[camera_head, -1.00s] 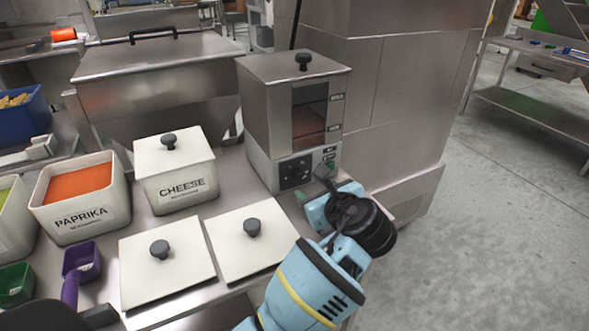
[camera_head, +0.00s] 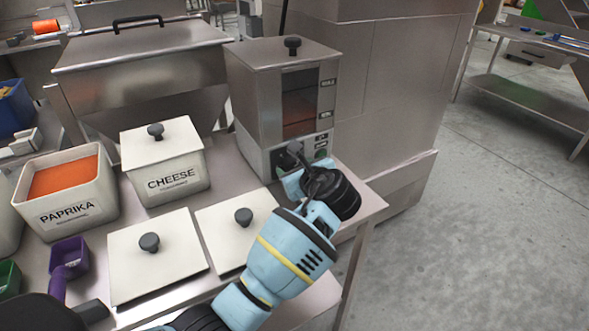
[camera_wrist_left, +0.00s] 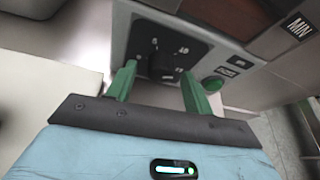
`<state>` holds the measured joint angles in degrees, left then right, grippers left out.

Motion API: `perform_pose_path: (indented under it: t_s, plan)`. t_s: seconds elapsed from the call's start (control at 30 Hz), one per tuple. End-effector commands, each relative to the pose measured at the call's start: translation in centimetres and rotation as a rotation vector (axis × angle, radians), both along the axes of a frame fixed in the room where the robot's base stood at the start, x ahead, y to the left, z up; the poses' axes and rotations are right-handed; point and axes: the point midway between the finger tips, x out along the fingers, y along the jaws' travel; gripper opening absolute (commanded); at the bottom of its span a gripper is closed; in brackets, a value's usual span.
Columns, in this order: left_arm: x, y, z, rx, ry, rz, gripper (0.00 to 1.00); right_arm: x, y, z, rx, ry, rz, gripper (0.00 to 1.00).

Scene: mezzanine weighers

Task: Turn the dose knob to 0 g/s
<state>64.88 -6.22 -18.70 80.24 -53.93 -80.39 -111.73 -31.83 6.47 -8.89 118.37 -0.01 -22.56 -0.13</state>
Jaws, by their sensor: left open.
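The dose knob (camera_wrist_left: 162,65) is a dark knob on a black dial plate with white numbers, on the front of the steel doser (camera_head: 262,105). In the wrist view it sits between the two green fingers of my left gripper (camera_wrist_left: 157,72). The fingers are apart, one on each side of the knob; I cannot tell whether they touch it. The pointer's exact reading is too unclear to tell. In the head view my left gripper (camera_head: 290,162) is at the doser's lower front panel and hides most of the dial. My right gripper is not in view.
A green button (camera_wrist_left: 213,83) is right of the dial, close to the right finger. Left of the doser stand a lidded cheese bin (camera_head: 168,180) and an open paprika bin (camera_head: 66,212). Two white lids (camera_head: 158,258) with dark knobs lie in front. Open floor lies to the right.

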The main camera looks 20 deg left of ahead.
Motion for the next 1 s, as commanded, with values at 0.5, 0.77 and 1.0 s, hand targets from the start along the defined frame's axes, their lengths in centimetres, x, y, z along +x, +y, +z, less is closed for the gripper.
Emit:
perform_pose_path:
  t_s: [0.5, 0.77, 1.0]
  plan:
    - [0.3, 0.3, -0.2, -0.001, -0.001, 0.000, 0.31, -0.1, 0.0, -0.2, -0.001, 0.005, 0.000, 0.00]
    - [0.3, 0.3, -0.2, -0.001, 0.000, 0.000, 0.07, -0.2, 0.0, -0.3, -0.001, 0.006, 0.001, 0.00]
    - [0.3, 0.4, 0.1, -0.008, -0.012, 0.000, 0.07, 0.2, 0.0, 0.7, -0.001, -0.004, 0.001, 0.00]
